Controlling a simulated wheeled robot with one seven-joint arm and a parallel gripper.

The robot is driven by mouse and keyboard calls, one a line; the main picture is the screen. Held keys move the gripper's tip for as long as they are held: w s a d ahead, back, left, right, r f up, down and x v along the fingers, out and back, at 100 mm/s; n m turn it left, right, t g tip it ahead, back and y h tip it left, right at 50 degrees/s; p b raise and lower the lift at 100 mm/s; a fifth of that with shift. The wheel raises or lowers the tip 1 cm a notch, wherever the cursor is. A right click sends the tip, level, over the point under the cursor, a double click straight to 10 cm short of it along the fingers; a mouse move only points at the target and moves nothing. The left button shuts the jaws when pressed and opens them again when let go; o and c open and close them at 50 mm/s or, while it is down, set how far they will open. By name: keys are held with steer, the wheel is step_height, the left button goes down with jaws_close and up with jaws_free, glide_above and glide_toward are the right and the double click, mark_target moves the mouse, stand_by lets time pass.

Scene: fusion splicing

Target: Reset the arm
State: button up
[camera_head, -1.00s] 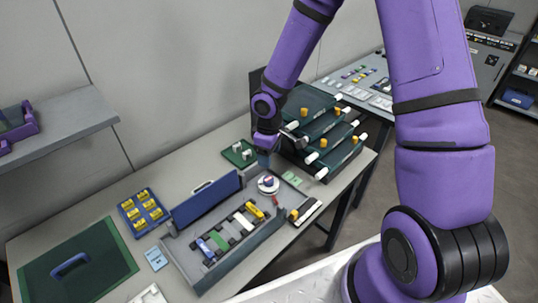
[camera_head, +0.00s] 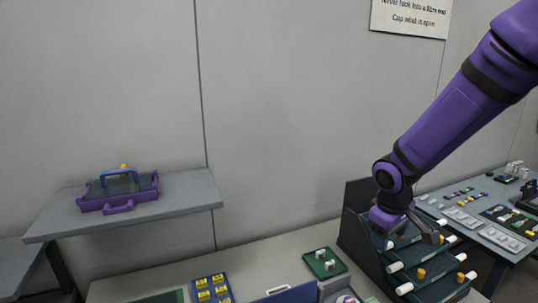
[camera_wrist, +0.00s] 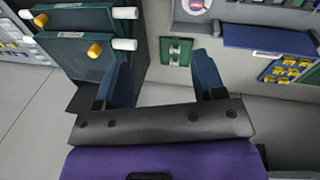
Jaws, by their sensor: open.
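My purple arm (camera_head: 463,105) reaches in from the upper right of the head view. My gripper (camera_head: 418,229) is at the stack of dark green trays (camera_head: 416,257), in front of its upper part. I cannot tell whether it touches them. In the wrist view, the two dark blue fingers of my gripper (camera_wrist: 163,78) stand wide apart with nothing between them. The bench surface and a small green plate (camera_wrist: 177,51) with pale pegs show beyond the gap.
The tray stack, with white and yellow knobs, is close to my gripper. A blue tray of yellow pieces (camera_head: 212,288) and a green plate (camera_head: 325,263) lie on the bench. A wall shelf (camera_head: 189,205) at left holds a purple tray (camera_head: 118,194).

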steer(key=s+d+r+m+t+y, duration=0.1)
steer(key=s+r+m, duration=0.5)
steer(key=s+r, duration=1.3)
steer(key=shift+s+d+r+t+y, duration=0.35)
steer(key=shift+s+d+t, duration=0.25)
steer(key=shift+s+t, duration=0.8)
